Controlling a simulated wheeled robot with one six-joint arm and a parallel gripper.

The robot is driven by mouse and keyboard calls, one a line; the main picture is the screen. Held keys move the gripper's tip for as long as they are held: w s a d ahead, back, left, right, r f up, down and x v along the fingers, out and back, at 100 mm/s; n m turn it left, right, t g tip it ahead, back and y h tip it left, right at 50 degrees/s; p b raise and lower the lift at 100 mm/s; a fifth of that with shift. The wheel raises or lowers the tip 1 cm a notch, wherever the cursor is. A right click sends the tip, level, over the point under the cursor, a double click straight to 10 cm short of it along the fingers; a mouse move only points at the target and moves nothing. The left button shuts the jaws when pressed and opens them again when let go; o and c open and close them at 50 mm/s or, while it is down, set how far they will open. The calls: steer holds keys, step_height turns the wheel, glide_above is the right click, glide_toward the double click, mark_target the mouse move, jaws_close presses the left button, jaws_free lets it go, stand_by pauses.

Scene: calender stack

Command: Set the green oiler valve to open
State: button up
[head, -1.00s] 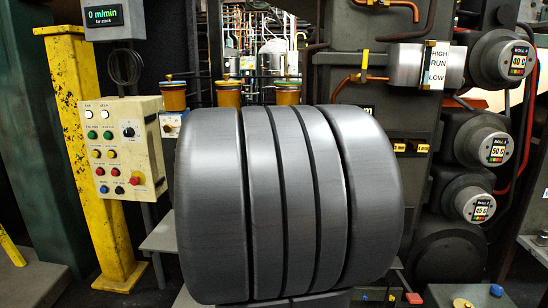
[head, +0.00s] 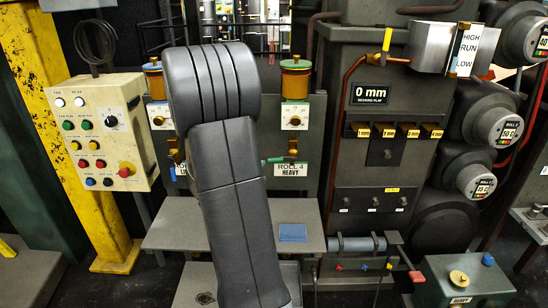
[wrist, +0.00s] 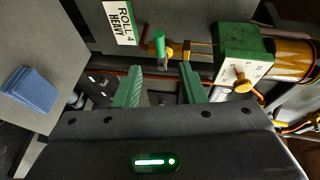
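The green oiler (head: 296,80) has an amber cup, a green lid and a white dial box, right of my arm in the head view. Below it is a brass valve with a green lever (head: 276,160) reaching left, above the ROLL 4 HEAVY label (head: 291,171). In the wrist view the picture is turned. The green lever (wrist: 159,44) stands beside that label, and the oiler's green dial box (wrist: 243,50) is at the upper right. My gripper (wrist: 160,72) is open and empty, its two green fingers apart, with the lever beyond their tips. My arm hides it in the head view.
Another oiler (head: 154,80) stands left of my arm, and a grey shelf (head: 305,225) below holds a blue cloth (head: 292,232). A button panel (head: 102,130) on a yellow post is at left. A dark cabinet with brass blocks and rollers stands at right.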

mark_target(273, 161)
steer(key=x, duration=1.1)
steer(key=shift+w+d+p, duration=0.1)
steer(key=shift+w+p, duration=0.15)
steer(key=shift+p, duration=0.1)
steer(key=shift+c, duration=0.5)
jaws_close()
